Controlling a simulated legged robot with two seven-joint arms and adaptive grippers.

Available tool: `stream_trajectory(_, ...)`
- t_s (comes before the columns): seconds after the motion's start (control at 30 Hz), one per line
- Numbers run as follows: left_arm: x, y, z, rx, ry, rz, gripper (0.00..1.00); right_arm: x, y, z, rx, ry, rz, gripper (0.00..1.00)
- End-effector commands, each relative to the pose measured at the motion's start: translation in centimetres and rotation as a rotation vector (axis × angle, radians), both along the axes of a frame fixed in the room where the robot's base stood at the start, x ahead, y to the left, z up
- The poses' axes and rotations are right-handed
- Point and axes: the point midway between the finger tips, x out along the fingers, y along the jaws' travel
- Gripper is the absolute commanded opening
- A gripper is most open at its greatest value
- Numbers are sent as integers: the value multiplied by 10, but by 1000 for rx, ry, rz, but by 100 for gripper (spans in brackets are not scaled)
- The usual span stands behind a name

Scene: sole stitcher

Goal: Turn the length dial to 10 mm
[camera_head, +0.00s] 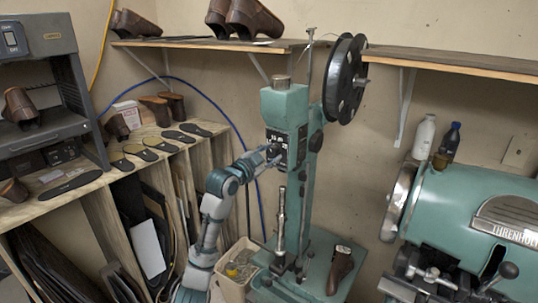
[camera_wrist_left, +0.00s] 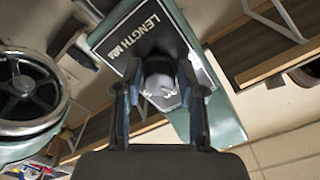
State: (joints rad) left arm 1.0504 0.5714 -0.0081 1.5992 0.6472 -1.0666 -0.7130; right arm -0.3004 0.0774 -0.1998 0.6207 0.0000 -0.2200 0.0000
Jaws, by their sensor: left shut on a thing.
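The sole stitcher (camera_head: 284,105) is a tall green machine standing in the middle of the head view. A black dial plate is on its head; in the left wrist view this plate (camera_wrist_left: 141,26) reads "LENGTH MM". The length dial (camera_wrist_left: 160,79) is a rounded grey knob on that plate, with white marks showing beside it. My left gripper (camera_wrist_left: 160,92) has a finger on each side of the dial and is shut on it. In the head view my left gripper (camera_head: 272,153) reaches the plate from the left. The dial's setting cannot be read. My right gripper is not in view.
A black reel (camera_head: 345,78) sits at the machine's upper right. A wooden shelf (camera_head: 215,43) with shoes runs behind. A rack with soles (camera_head: 140,152) stands at the left. A green Threnholt machine (camera_head: 460,205) stands at the right. A bin (camera_head: 232,268) is beside the base.

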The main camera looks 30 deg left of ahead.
Motion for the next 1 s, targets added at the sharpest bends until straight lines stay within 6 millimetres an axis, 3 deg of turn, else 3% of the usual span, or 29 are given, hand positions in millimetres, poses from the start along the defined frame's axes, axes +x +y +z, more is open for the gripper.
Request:
stream_trajectory(0.57,-1,-3,9,-93,-10,-3,5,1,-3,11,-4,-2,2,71)
stream_trajectory(1.0,-2,-1,11,-430,15,-2,5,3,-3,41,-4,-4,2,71)
